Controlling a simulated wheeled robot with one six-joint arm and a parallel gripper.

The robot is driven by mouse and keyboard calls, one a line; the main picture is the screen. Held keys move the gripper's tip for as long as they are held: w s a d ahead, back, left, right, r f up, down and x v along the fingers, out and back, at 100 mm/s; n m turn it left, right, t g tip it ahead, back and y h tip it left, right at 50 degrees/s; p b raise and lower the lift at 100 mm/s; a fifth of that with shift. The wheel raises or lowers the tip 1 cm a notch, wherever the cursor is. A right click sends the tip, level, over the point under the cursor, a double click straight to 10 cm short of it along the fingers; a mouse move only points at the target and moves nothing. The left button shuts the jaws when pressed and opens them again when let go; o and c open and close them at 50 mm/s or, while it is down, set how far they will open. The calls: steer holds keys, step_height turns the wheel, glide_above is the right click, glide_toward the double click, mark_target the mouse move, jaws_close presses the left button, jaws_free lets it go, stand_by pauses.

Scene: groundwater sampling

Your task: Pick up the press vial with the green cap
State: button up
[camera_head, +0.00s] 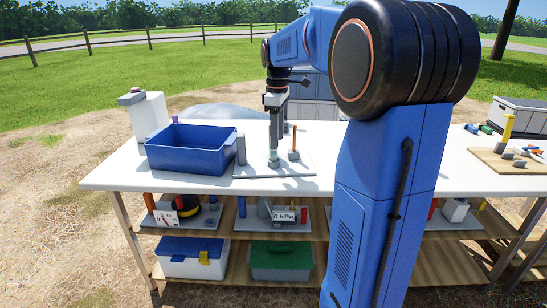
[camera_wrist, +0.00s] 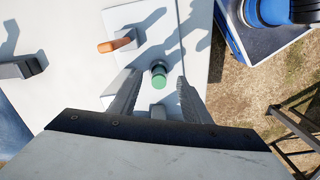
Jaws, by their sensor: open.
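The press vial with the green cap (camera_wrist: 159,78) stands on a light board on the table, seen from above in the wrist view. In the head view the vial (camera_head: 273,156) shows small and pale green, just below my gripper (camera_head: 275,140). My gripper is open and empty. In the wrist view its two fingers (camera_wrist: 153,95) reach down on either side of the vial, with gaps at both sides. The vial's body is mostly hidden under its cap.
A grey block with an orange handle (camera_wrist: 117,43) stands on the same board beside the vial. A blue bin (camera_head: 190,158) and a white container (camera_head: 148,115) stand to the left on the white table (camera_head: 110,178). Lower shelves hold a green-lidded box (camera_head: 281,258).

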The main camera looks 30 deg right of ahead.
mark_target(274, 156)
steer(key=shift+w+a+f, duration=0.15)
steer(key=shift+f, duration=1.25)
steer(key=shift+w+a+f, duration=0.15)
steer(key=shift+f, duration=1.25)
jaws_close()
